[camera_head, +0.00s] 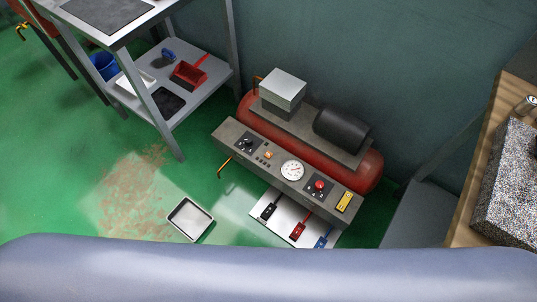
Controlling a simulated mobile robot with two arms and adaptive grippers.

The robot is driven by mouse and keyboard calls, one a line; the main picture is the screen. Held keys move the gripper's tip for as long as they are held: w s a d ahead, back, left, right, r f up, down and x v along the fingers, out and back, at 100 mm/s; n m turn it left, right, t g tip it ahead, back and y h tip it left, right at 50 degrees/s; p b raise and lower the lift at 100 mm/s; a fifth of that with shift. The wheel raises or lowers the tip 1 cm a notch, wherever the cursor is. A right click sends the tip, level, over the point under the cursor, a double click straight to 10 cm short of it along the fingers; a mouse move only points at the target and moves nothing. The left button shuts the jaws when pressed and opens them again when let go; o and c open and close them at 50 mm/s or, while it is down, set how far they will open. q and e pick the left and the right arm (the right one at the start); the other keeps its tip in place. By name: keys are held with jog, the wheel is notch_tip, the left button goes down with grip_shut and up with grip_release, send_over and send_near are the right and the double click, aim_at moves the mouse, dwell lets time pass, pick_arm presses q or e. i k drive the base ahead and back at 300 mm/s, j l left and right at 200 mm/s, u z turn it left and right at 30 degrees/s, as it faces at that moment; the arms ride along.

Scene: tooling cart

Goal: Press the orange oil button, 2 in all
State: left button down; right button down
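A small orange button (268,155) sits on the grey control panel (228,127) of a red compressor (370,177). I take it for the oil button, but any label is too small to read. It lies between a dark switch plate (245,142) and a round white gauge (292,170). A red knob or button (319,184) and a yellow part (344,201) are farther right on the panel. Neither of my grippers is in view. I cannot tell whether the orange button is pressed.
A grey cart (180,148) with a red dustpan (188,72) stands at upper left. A white tray (189,219) lies on the green floor (60,190). A white board (262,214) with several small parts lies before the panel. A wooden bench (468,215) stands right.

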aim_at(267, 156)
jog(key=j, duration=0.5)
jog(key=i+j, duration=0.15)
jog(key=j, duration=0.4)
jog(key=z, duration=1.6)
